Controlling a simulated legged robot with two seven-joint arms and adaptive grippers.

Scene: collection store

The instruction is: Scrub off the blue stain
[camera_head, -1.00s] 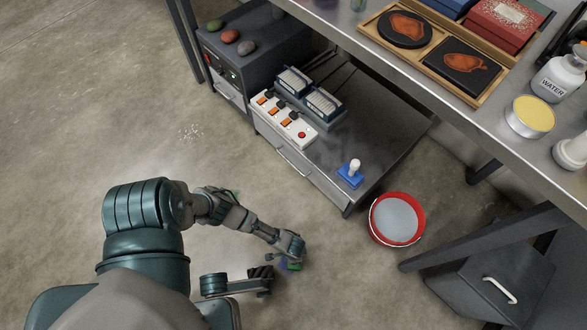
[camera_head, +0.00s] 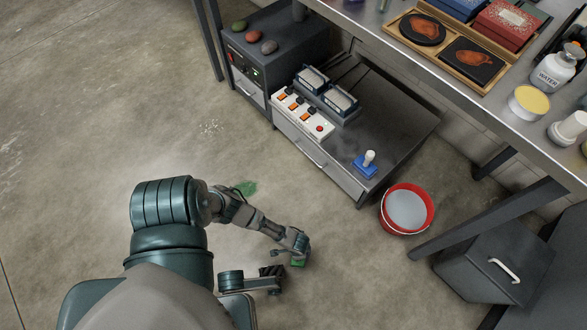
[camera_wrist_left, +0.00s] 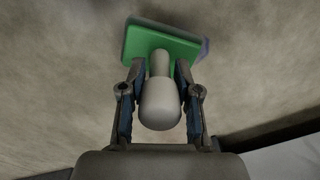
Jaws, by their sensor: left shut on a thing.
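My left gripper (camera_head: 298,250) is shut on the pale handle (camera_wrist_left: 160,98) of a scrubber with a green block (camera_wrist_left: 165,45). The green block also shows low at the floor in the head view (camera_head: 297,263). In the wrist view a faint blue-purple patch (camera_wrist_left: 205,47) shows on the floor just past the block's right edge. The rest of that patch is hidden, and I cannot make it out in the head view. A green stain (camera_head: 246,187) lies on the floor behind my left forearm. My right gripper is not seen.
A blue scrubber with a white handle (camera_head: 367,165) stands on the low grey cabinet (camera_head: 395,125). A red bucket (camera_head: 429,207) with grey contents is on the floor beside it. A table leg (camera_head: 485,220) and a dark box (camera_head: 490,275) stand right. Floor at left is clear.

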